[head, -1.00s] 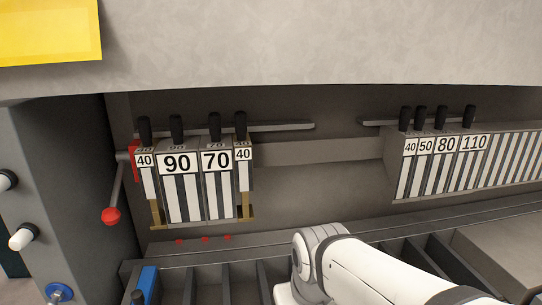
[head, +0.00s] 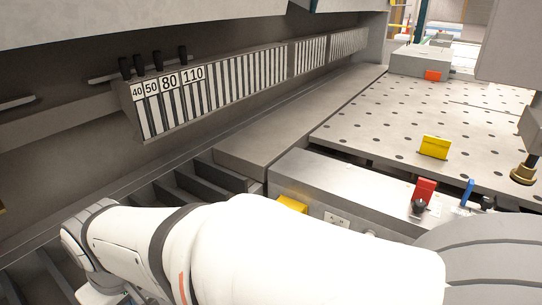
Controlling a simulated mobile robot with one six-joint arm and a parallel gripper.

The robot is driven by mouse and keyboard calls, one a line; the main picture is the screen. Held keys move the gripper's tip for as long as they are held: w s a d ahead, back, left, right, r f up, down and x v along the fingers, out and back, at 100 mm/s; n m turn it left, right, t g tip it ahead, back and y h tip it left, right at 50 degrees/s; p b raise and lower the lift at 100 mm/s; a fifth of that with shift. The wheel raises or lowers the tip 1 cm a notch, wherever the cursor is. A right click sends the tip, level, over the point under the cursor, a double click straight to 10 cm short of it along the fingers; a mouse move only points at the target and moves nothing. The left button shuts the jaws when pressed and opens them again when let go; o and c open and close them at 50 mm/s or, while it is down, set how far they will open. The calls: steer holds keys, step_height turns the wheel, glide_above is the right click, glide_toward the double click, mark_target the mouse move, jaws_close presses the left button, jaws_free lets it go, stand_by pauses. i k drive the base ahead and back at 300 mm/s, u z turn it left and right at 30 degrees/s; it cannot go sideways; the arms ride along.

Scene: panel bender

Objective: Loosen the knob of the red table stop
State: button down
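The red table stop (head: 425,190) stands on the metal ledge at the right of the head view, in front of the perforated table. Its dark knob (head: 419,207) shows low on its near side; how tight it is cannot be told. My white arm crosses the bottom of the view, to the left of the stop. My gripper is not clearly visible; the end of the arm at the lower left runs out of the picture.
A blue lever (head: 467,192) stands right of the red stop. Numbered tool segments (head: 168,100) line the back left. A yellow piece (head: 291,204) sits at the ledge's left end.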

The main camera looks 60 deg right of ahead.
mark_target(419, 206)
steer(key=z, duration=2.65)
steer(key=k, duration=1.05)
steer(key=z, duration=0.4)
steer(key=i, duration=1)
steer(key=k, duration=0.25)
steer(key=z, duration=0.05)
